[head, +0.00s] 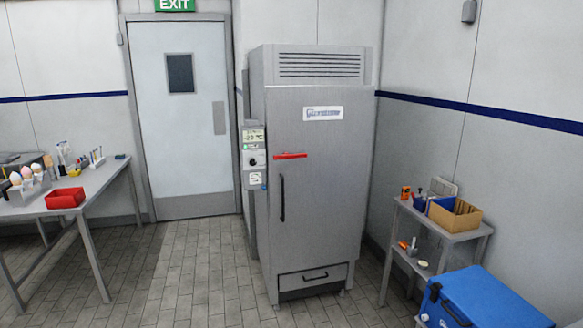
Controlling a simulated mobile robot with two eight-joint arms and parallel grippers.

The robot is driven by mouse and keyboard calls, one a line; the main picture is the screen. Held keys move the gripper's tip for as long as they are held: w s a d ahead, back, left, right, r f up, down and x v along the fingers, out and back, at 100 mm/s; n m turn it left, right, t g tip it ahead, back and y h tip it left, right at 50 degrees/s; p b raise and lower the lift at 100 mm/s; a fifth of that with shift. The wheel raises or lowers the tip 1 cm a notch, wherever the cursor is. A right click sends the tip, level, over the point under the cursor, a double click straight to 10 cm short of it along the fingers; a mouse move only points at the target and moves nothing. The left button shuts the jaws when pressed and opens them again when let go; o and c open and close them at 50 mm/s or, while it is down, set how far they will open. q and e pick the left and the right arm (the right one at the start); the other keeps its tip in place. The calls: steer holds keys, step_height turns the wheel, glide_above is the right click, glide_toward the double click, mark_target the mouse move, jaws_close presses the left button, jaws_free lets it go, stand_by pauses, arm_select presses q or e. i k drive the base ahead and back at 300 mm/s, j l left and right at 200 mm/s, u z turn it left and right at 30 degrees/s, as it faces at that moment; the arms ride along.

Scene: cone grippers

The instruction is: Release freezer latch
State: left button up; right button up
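The freezer (325,200) is a tall grey metal cabinet standing in the corner, with its door shut. A red latch handle (290,156) lies nearly level at the left edge of the door. A black vertical pull handle (282,198) is below it. A control panel (254,155) with a small display and a knob is on the freezer's left side. A drawer (312,278) with a black handle is at the bottom. Neither of my grippers is in the head view.
A table (95,185) at the left holds a red bin (65,197) and several small items. A grey shelf (440,237) with a cardboard box (454,214) stands at the right, behind a blue cooler (480,300). The tiled floor (190,275) before the freezer is clear.

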mark_target(286, 155)
steer(key=i, duration=0.35)
steer(key=i+z, duration=0.5)
steer(key=i+j+z, duration=0.2)
steer(key=z, duration=0.3)
steer(key=i+j+z, duration=0.15)
steer(key=i+j, duration=1.05)
steer(key=i, duration=0.1)
